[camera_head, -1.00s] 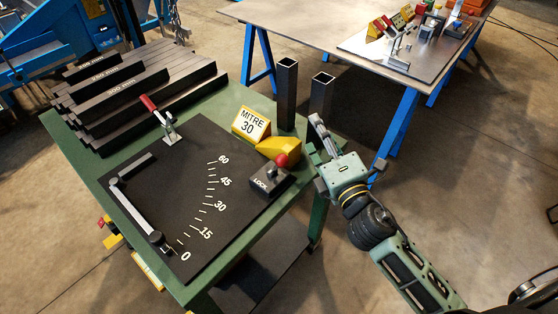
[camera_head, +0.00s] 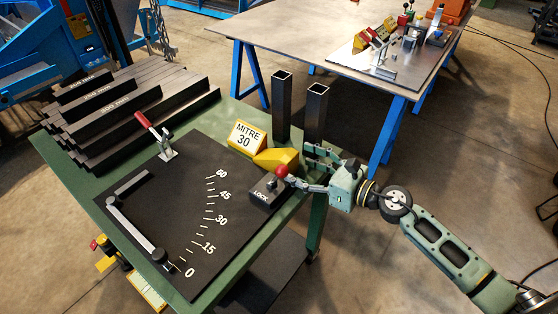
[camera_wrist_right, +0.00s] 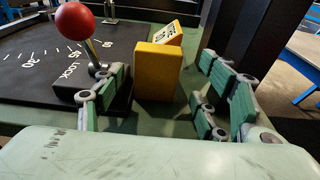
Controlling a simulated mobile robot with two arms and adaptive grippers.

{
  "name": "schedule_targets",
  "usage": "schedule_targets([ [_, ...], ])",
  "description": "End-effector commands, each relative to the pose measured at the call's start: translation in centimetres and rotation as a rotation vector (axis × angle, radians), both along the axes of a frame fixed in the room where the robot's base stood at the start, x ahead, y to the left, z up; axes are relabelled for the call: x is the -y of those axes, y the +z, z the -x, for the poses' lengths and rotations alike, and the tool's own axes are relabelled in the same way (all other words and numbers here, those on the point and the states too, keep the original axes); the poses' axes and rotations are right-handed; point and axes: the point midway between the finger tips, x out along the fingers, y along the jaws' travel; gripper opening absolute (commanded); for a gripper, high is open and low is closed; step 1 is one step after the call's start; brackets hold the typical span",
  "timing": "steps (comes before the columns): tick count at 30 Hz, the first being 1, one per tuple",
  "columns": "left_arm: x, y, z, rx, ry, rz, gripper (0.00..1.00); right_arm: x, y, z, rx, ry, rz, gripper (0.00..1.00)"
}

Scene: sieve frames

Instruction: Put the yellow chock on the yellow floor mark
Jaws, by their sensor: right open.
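The yellow chock (camera_head: 277,158) sits on the green table near its right edge, behind the LOCK block. In the right wrist view the chock (camera_wrist_right: 157,72) shows its flat yellow end, ahead of the fingers and in the gap between them. My right gripper (camera_head: 305,169) is open and empty, just right of the chock; its fingers (camera_wrist_right: 150,105) are spread to either side in the wrist view. My left gripper is out of view.
The LOCK block (camera_head: 267,192) with its red-knobbed lever (camera_head: 281,172) stands close to one finger. The MITRE 30 block (camera_head: 246,137) is behind the chock. Two upright square tubes (camera_head: 315,112) stand close to the other finger. Dark bars (camera_head: 160,120) are stacked at the back left.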

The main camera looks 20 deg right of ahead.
Motion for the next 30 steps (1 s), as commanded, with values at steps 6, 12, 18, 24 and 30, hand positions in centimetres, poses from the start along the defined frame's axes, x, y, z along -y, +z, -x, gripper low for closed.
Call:
schedule_targets([
  [6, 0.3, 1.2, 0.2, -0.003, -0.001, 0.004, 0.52, -1.8, 0.4, -2.0, 0.002, 0.000, -0.005, 0.66],
  [12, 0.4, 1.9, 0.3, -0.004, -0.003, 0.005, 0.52, -3.7, -0.1, -4.2, 0.000, -0.002, -0.007, 0.66],
  [18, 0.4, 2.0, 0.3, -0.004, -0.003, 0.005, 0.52, -4.2, -0.4, -4.8, 0.000, -0.001, -0.003, 0.66],
  [24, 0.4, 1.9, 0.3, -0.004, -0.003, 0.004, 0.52, -4.2, -0.4, -4.7, -0.001, -0.001, -0.004, 0.60],
  [30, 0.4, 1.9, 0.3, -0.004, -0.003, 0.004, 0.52, -4.2, -0.4, -4.7, -0.001, -0.002, -0.004, 0.43],
])
